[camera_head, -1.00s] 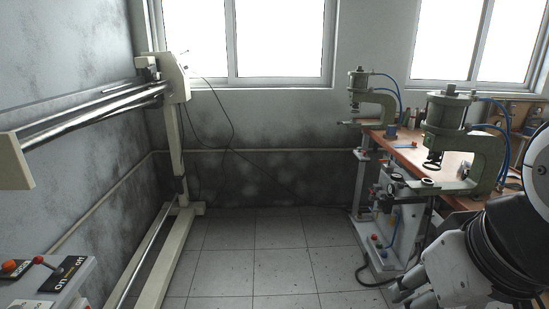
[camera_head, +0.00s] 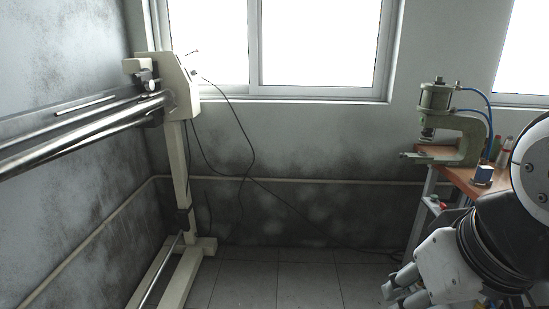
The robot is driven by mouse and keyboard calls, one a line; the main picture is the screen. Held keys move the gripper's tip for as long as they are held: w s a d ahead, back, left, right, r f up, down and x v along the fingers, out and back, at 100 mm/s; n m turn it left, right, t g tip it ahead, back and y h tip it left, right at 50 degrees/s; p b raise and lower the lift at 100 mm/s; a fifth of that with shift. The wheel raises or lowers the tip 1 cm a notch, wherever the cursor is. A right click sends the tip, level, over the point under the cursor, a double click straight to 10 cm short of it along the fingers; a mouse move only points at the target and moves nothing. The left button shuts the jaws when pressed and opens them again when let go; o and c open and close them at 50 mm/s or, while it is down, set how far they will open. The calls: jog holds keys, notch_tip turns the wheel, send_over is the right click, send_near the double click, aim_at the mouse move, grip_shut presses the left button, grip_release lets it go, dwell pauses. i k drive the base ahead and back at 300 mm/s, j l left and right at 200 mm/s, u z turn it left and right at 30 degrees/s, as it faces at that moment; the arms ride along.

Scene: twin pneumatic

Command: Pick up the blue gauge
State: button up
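A small dark blue block with a pale top (camera_head: 483,174) stands on the wooden bench top at the right. It may be the blue gauge, but it is too small to tell for sure. My gripper (camera_head: 392,289) is at the lower right, well below and left of the bench top. Its pale fingers point to the left with a gap between them, and nothing shows in them. Part of the gripper is cut off by the bottom edge of the picture.
A green pneumatic press (camera_head: 453,140) with blue hoses stands on the wooden bench (camera_head: 462,181). Bottles (camera_head: 501,150) stand behind the block. A pale frame with metal rails (camera_head: 180,170) fills the left side. The tiled floor (camera_head: 285,285) between is clear.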

aim_at(483, 174)
jog(key=i, duration=0.6)
jog(key=i+j+z, duration=0.15)
jog(key=i, duration=1.05)
jog(key=i+z, duration=0.45)
jog(key=i+j+z, duration=0.1)
jog(key=i+z, duration=0.2)
jog(key=z, duration=0.2)
jog(key=i+j+z, duration=0.2)
jog(key=z, duration=0.25)
jog(key=i+j+z, duration=0.75)
jog(key=j+z, duration=0.15)
